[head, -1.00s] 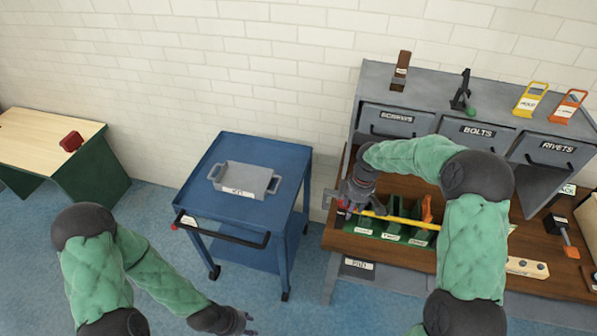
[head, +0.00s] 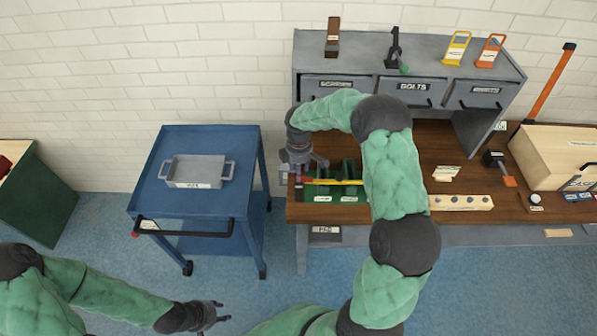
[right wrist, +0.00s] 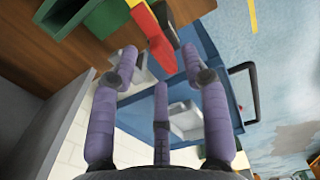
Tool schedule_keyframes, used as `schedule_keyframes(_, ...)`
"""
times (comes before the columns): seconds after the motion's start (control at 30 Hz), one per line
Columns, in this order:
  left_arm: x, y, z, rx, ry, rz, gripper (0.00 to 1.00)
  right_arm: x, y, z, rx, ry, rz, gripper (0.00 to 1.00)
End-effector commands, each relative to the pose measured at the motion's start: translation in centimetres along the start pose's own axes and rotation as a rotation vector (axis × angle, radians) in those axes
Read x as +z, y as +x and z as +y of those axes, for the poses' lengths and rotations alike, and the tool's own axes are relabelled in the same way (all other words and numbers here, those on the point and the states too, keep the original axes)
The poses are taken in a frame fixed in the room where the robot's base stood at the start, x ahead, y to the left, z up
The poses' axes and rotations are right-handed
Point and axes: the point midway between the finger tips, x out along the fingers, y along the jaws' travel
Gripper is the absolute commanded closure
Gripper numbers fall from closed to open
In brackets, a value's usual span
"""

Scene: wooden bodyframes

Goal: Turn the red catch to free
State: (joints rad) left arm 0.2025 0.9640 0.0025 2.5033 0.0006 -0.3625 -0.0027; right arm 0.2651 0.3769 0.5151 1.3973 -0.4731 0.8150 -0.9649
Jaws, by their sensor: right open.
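The red catch (head: 307,181) sits at the left end of a yellow bar (head: 338,182), which runs across the front of green bins on the wooden bench. In the right wrist view the red catch (right wrist: 160,48) shows as a flat red piece beside the yellow bar (right wrist: 143,17). My right gripper (head: 303,168) is at the bench's left end, just by the catch. Its fingers (right wrist: 160,70) are spread, with the catch's end near the gap between them; I see no grip on it. My left gripper (head: 222,311) is open and empty, low over the floor.
A blue cart (head: 205,215) with a grey tray (head: 196,171) stands left of the bench, with a gap between. Grey drawers (head: 415,90) stand behind the bins. A pale block with holes (head: 460,202) and a wooden box (head: 560,155) lie to the right.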

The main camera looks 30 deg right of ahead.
Motion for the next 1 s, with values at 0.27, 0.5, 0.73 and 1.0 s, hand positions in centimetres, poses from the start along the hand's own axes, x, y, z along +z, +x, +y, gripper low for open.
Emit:
schedule_keyframes(0.27, -0.02, 0.04, -0.02, 0.0, 0.0, 0.0, 0.6, -0.02, 1.28, -0.02, 0.0, 0.0, 0.001, 0.54)
schedule_keyframes(0.5, -0.02, 0.04, -0.02, 0.0, 0.0, 0.0, 0.6, -0.02, 1.27, -0.02, 0.0, 0.0, 0.001, 0.65)
schedule_keyframes(0.73, -0.02, 0.04, -0.02, 0.0, 0.0, 0.0, 0.6, -0.02, 1.27, -0.02, 0.0, 0.0, 0.001, 1.0)
schedule_keyframes(1.0, -0.02, 0.19, -0.07, 0.0, 0.0, 0.0, 0.6, -0.01, 1.29, -0.01, 0.0, 0.027, 0.001, 1.0)
